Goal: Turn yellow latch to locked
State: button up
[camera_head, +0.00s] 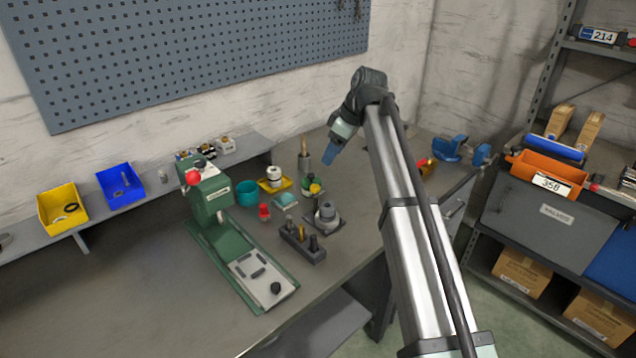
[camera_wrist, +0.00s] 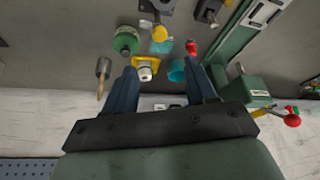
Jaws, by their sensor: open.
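I cannot tell for certain which yellow part is the latch. A yellow base with a white round knob (camera_head: 274,180) sits on the bench right of the teal cup, and it also shows in the wrist view (camera_wrist: 146,68). A small yellow part (camera_head: 315,188) sits by a green round piece further right; a yellow piece (camera_wrist: 165,47) also shows in the wrist view. My gripper (camera_head: 329,157) hangs above the back of the bench, apart from everything. In the wrist view its two dark fingers (camera_wrist: 162,74) are spread with nothing held between them.
A green press (camera_head: 212,205) stands left of the small parts. A teal cup (camera_head: 246,193), a red piece (camera_head: 264,212), a grey round hub (camera_head: 326,215) and a dark peg block (camera_head: 302,244) crowd the middle. Yellow (camera_head: 62,210) and blue bins (camera_head: 120,185) stand left. The front left bench is clear.

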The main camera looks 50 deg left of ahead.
aim_at(316, 186)
jog(key=x, duration=1.2)
jog(key=shift+f, duration=0.3)
jog(key=shift+c, duration=0.2)
jog(key=c, duration=1)
